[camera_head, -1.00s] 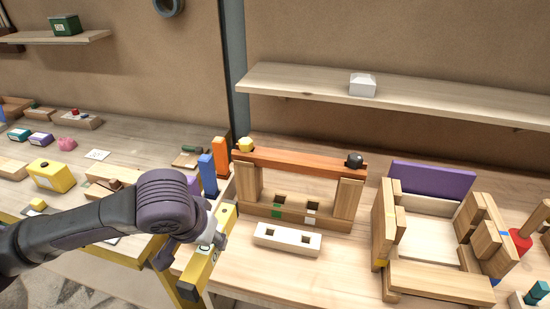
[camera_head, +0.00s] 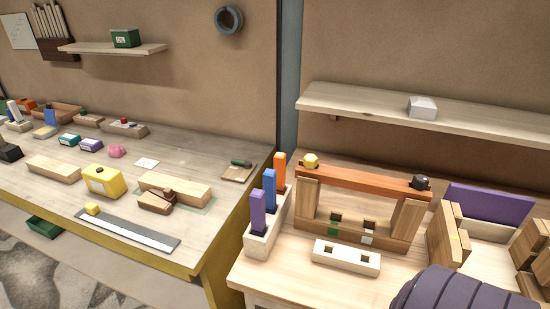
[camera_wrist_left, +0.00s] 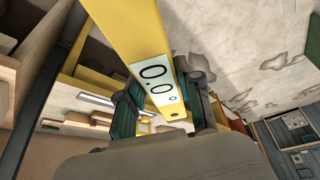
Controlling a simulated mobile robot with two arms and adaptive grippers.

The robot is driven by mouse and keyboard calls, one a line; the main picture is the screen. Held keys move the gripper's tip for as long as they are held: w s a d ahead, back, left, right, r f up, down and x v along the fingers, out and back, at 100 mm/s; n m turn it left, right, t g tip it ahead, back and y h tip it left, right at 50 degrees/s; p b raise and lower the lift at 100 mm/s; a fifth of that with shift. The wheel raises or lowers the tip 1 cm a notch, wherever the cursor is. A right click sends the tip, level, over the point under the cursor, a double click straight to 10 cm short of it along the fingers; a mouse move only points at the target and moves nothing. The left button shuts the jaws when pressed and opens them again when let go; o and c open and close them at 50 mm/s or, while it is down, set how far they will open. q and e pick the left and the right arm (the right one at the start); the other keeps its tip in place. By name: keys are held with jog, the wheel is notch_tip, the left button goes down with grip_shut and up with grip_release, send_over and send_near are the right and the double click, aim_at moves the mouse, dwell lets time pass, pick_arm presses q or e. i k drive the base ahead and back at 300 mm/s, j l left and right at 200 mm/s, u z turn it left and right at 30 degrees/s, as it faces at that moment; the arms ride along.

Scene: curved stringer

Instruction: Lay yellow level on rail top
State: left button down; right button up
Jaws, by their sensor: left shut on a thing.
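The yellow level (camera_wrist_left: 128,28), with a white "0.0" readout, is held between the dark fingers of my left gripper (camera_wrist_left: 165,95) in the left wrist view. It is not visible in the head view, and neither is my left gripper. The rail (camera_head: 365,180) is a reddish-brown bar lying across two wooden posts on the right-hand bench in the head view. A yellow knob (camera_head: 311,160) stands at its left end and a black knob (camera_head: 421,182) at its right end. My right gripper is not in view.
A rack (camera_head: 265,236) with purple, blue and orange blocks stands left of the rail. A white two-holed block (camera_head: 346,257) lies in front. A wooden shelf (camera_head: 370,108) is above and behind. My own purple-grey arm part covers the bottom right.

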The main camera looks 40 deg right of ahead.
aim_at(363, 176)
jog(key=i+j+u, duration=0.15)
jog(key=u, duration=0.9)
jog(key=i+z, duration=0.15)
jog(key=z, duration=0.15)
jog(key=i+j+z, duration=0.1)
jog(key=z, duration=0.6)
jog(key=j+z, duration=0.1)
jog(key=z, duration=0.75)
jog(key=j+z, duration=0.15)
jog(key=z, duration=0.65)
